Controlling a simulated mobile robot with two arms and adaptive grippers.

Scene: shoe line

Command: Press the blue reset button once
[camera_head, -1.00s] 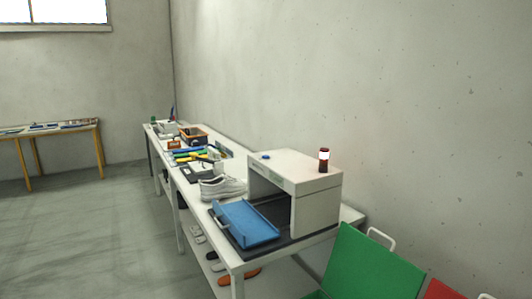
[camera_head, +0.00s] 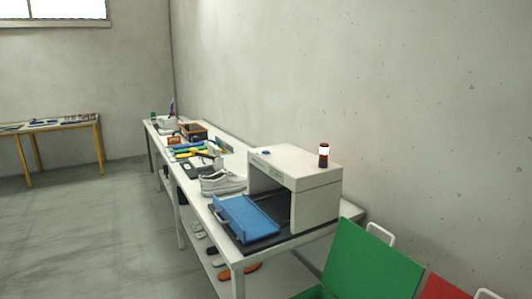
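The blue button (camera_head: 265,153) sits on top of the white box-shaped machine (camera_head: 317,176), near its far left corner. It is small in this view, and I cannot tell whether it is pressed. A dark red lamp with a white band (camera_head: 323,155) stands on the machine's top, towards the right. The machine is open at the front, on a dark base on the long white table. Neither of my grippers is in view, and nothing of mine touches the button.
A blue tray (camera_head: 246,219) lies in front of the machine's opening. White shoes (camera_head: 222,183) stand left of it, with tools and an orange-edged crate (camera_head: 193,132) farther along. Green (camera_head: 371,262) and red (camera_head: 447,288) bins stand at lower right. The floor at left is clear.

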